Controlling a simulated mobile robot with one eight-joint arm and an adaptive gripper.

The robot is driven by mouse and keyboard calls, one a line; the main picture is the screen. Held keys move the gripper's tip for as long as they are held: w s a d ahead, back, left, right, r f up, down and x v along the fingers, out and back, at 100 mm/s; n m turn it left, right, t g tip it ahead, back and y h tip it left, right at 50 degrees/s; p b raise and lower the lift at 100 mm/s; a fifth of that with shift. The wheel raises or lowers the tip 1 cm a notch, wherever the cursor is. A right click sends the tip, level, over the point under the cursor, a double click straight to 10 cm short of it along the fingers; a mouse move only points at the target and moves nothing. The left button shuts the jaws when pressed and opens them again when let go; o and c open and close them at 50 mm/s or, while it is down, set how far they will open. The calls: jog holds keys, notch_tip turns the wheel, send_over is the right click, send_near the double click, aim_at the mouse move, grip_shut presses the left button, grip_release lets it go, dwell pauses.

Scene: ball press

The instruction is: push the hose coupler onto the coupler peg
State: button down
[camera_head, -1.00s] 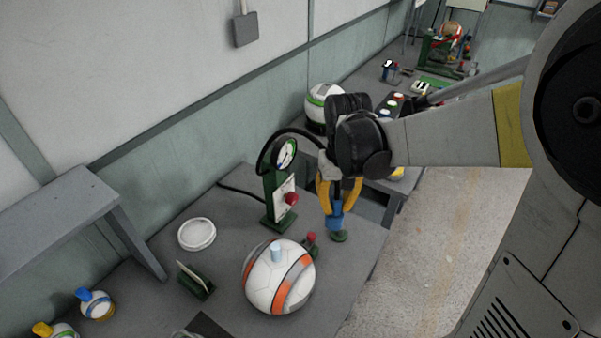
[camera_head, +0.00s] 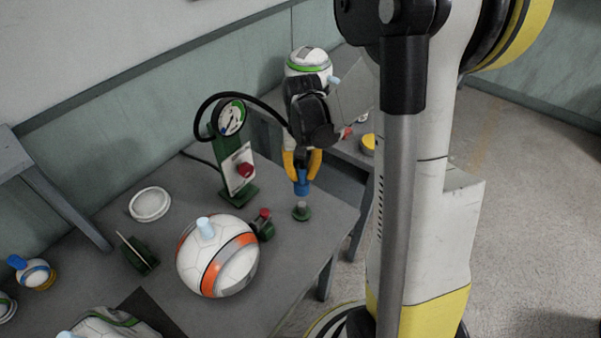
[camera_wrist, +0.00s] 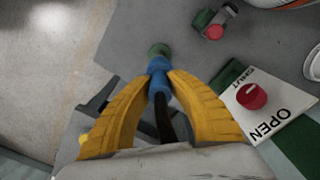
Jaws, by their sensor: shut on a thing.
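The blue hose coupler (camera_head: 302,185) is held upright between the yellow fingers of my gripper (camera_head: 302,170). It also shows in the wrist view (camera_wrist: 158,67), with the black hose running back between the fingers. The coupler peg (camera_head: 301,207) is a short grey post on a round green base at the table's right side. The coupler is directly above the peg in the head view, with grey post showing below it. In the wrist view the peg's green base (camera_wrist: 159,49) lies just beyond the coupler. I cannot tell whether they touch.
The green gauge post (camera_head: 237,165) with a red knob stands left of my gripper, joined by the hose. A white and orange ball (camera_head: 217,257) and a small red-capped valve (camera_head: 263,224) sit nearby. The table's edge is close on the right.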

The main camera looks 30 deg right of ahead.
jog(key=shift+f, duration=0.1)
jog(key=b, duration=0.5)
send_over(302, 204)
jog(key=shift+f, duration=2.8)
jog(key=shift+f+b, duration=2.05)
jog(key=shift+f, duration=0.05)
jog(key=c, duration=1.2)
grip_release()
jog(key=shift+r, duration=0.1)
notch_tip(302, 204, up, 12)
jog(key=shift+f, duration=0.1)
jog(key=shift+a, duration=0.1)
